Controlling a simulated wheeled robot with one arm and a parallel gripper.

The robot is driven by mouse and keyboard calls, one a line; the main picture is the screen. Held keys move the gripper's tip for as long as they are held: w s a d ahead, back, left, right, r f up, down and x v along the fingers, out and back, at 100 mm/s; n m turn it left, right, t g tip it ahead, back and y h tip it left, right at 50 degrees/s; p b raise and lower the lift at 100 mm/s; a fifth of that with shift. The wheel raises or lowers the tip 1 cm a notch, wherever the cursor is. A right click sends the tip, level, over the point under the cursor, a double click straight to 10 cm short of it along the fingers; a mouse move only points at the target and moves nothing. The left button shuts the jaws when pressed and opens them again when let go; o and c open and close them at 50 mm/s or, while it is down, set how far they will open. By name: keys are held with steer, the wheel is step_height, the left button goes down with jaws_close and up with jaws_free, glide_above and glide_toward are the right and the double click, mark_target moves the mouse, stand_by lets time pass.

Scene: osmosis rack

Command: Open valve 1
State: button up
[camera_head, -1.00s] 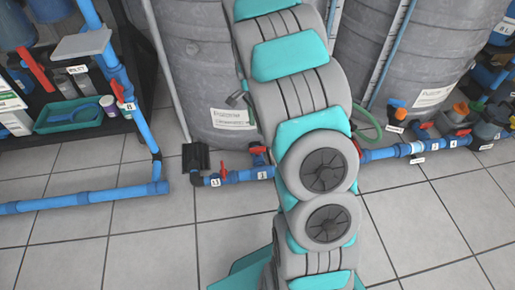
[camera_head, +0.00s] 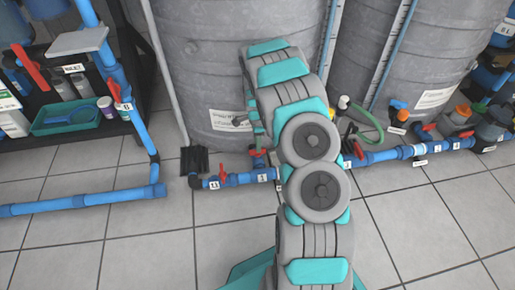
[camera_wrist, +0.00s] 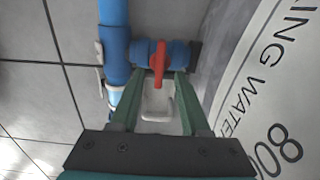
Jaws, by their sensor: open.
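In the wrist view, a red valve handle (camera_wrist: 158,62) sits on a blue valve body (camera_wrist: 175,53) that branches off a blue pipe (camera_wrist: 114,55). My gripper (camera_wrist: 160,76) is open, its two green fingers pointing at the valve. The handle shows between and just beyond the fingertips; I cannot tell whether they touch it. In the head view, a red handle (camera_head: 257,153) shows just above the pipe section with a label (camera_head: 263,177) that seems to read 1. My arm partly hides this area, and the fingers are not clear there.
A large grey tank (camera_head: 220,60) stands right behind the pipe. Another labelled red valve (camera_head: 222,172) is to the left on the same pipe. A shelf with a teal tray (camera_head: 67,117) is at far left. Tiled floor (camera_head: 110,245) in front is mostly clear.

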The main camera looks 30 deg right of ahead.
step_height(320, 180, down, 3)
steer(key=shift+f, duration=0.15)
jaws_close()
stand_by(0.4)
